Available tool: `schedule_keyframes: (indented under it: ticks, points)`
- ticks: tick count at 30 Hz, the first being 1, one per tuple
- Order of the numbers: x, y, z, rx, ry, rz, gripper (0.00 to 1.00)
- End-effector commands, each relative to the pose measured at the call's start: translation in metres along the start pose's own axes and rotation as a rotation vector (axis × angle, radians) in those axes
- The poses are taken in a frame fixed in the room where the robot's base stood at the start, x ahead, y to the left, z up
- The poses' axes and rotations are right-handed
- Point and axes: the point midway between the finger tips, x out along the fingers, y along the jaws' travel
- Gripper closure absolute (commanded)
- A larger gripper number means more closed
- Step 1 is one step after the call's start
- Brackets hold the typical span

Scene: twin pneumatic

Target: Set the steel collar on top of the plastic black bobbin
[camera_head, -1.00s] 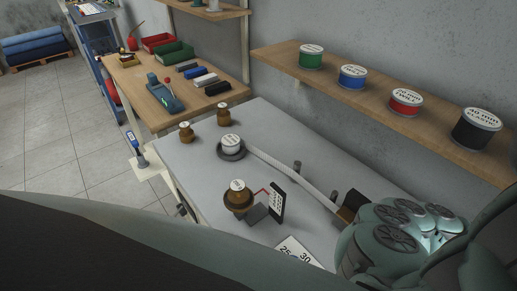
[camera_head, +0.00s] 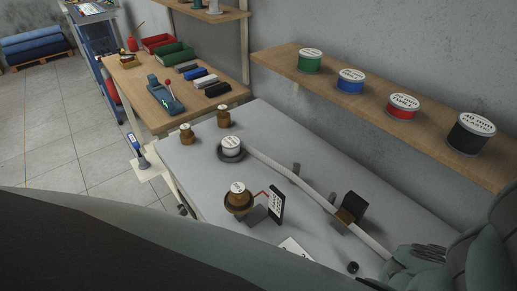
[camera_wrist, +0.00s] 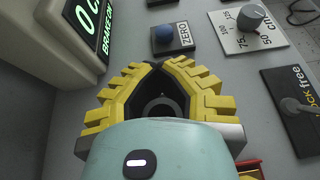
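In the wrist view my gripper (camera_wrist: 158,67) has its two yellow fingers bent inward, their dark tips meeting above the grey surface. A faint grey ring shape shows in the dark space between the fingers; I cannot tell whether it is the steel collar or part of my gripper. In the head view my fingertips are not visible.
The grey table (camera_head: 300,185) carries a brown bobbin on a dish (camera_head: 238,198), a white-topped spool on a dark ring (camera_head: 231,146), two brown bobbins (camera_head: 187,134) and a pale strip (camera_head: 290,180). A ZERO button (camera_wrist: 170,37) and grey knob (camera_wrist: 250,17) are beyond my gripper. Wall shelf holds spools.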

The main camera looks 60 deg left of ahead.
Motion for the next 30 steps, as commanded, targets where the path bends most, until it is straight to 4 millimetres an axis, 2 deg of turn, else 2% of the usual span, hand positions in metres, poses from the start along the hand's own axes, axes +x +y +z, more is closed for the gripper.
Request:
schedule_keyframes:
  ticks: [14, 25, 30]
  points:
    - [0.0026, -0.0004, -0.0063, 0.002, 0.0, -0.001, 1.0]
    - [0.0019, -0.0004, -0.0048, 0.001, 0.001, -0.001, 0.64]
    - [0.0019, -0.0004, -0.0048, 0.001, 0.001, -0.001, 0.64]
